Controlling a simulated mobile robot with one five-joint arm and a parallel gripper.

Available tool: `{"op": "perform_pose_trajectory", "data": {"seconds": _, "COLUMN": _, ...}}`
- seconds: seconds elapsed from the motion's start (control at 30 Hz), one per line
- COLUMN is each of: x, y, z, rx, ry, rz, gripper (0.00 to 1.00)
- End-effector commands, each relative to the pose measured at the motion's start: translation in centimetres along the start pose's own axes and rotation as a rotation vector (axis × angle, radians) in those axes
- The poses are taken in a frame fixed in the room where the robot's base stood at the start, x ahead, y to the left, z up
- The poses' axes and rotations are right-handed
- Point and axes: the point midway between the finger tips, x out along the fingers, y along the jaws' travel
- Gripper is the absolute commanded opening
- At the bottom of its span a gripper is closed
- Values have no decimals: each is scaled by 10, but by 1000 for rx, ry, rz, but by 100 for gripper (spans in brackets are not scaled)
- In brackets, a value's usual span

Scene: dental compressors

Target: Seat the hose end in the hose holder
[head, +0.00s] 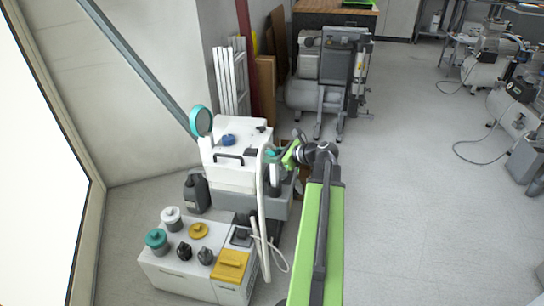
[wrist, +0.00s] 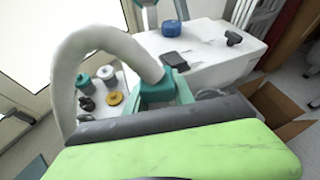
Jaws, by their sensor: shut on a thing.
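The white hose (head: 261,195) hangs down the side of the white unit (head: 236,155), and its teal end (head: 270,153) is at my gripper (head: 281,153). In the wrist view the hose (wrist: 98,38) arches over and runs down into a teal piece (wrist: 158,88) just beyond the dark and green jaw (wrist: 165,130). My gripper is shut on the hose end, beside the unit's right side. The jaw hides the lower part of the hose end. I cannot clearly tell the hose holder from the teal parts there, nor whether the end touches it.
A low cabinet (head: 185,273) with jars and a yellow box (head: 231,265) stands in front of the unit. A cardboard box (wrist: 275,105) lies right of it in the wrist view. A compressor (head: 333,75) stands behind.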

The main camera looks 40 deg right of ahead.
Motion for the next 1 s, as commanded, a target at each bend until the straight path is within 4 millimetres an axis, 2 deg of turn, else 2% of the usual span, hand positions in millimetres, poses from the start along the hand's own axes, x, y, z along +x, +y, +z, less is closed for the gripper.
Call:
{"op": "perform_pose_trajectory", "data": {"seconds": 0.17, "x": 0, "y": 0, "z": 0, "rx": 0, "ry": 0, "rz": 0, "gripper": 0}}
{"op": "perform_pose_trajectory", "data": {"seconds": 0.57, "x": 9, "y": 4, "z": -20, "rx": 0, "ry": 0, "rz": -1, "gripper": 0}}
{"op": "perform_pose_trajectory", "data": {"seconds": 0.8, "x": 8, "y": 3, "z": -19, "rx": 1, "ry": 0, "rz": -1, "gripper": 0}}
{"op": "perform_pose_trajectory", "data": {"seconds": 0.83, "x": 8, "y": 3, "z": -19, "rx": 1, "ry": 0, "rz": -1, "gripper": 32}}
{"op": "perform_pose_trajectory", "data": {"seconds": 1.0, "x": 8, "y": 3, "z": -19, "rx": 1, "ry": 0, "rz": -1, "gripper": 54}}
